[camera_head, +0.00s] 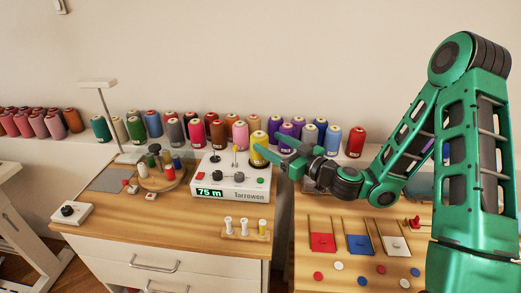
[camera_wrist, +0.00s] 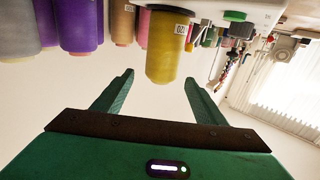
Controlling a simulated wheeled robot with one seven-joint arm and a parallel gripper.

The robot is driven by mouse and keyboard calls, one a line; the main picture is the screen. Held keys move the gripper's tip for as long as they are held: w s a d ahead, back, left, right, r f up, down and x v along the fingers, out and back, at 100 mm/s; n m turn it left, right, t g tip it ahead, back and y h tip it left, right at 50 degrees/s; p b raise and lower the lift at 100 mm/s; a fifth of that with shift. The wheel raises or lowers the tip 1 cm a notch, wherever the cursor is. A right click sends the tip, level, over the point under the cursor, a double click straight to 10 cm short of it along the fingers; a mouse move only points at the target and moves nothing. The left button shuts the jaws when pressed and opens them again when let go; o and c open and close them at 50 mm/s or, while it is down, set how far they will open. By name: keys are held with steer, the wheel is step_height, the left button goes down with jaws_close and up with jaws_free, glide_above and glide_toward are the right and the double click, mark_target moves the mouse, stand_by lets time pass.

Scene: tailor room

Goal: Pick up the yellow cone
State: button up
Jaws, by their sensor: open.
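The yellow cone (camera_head: 258,141) stands upright in the head view, at the right back corner of the white winder, with part of it hidden by my gripper. In the wrist view, which is upside down, the yellow cone (camera_wrist: 164,48) hangs in the picture's upper middle. My gripper (camera_head: 270,146) is open, and one green finger crosses in front of the cone in the head view. In the wrist view my gripper (camera_wrist: 160,78) has a fingertip on either side of the cone's outline, with visible gaps. I cannot tell whether the cone is between the fingers or just beyond them.
A white winder (camera_head: 232,184) reading "75 m" stands just left of the cone. A row of coloured cones (camera_head: 195,131) runs along the wall; a purple cone (camera_head: 287,135) is close on the right. A small spool rack (camera_head: 245,230) stands in front on the wooden table (camera_head: 165,225).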

steer(key=x, duration=0.9)
steer(key=shift+w+a, duration=0.2)
steer(key=c, duration=1.2)
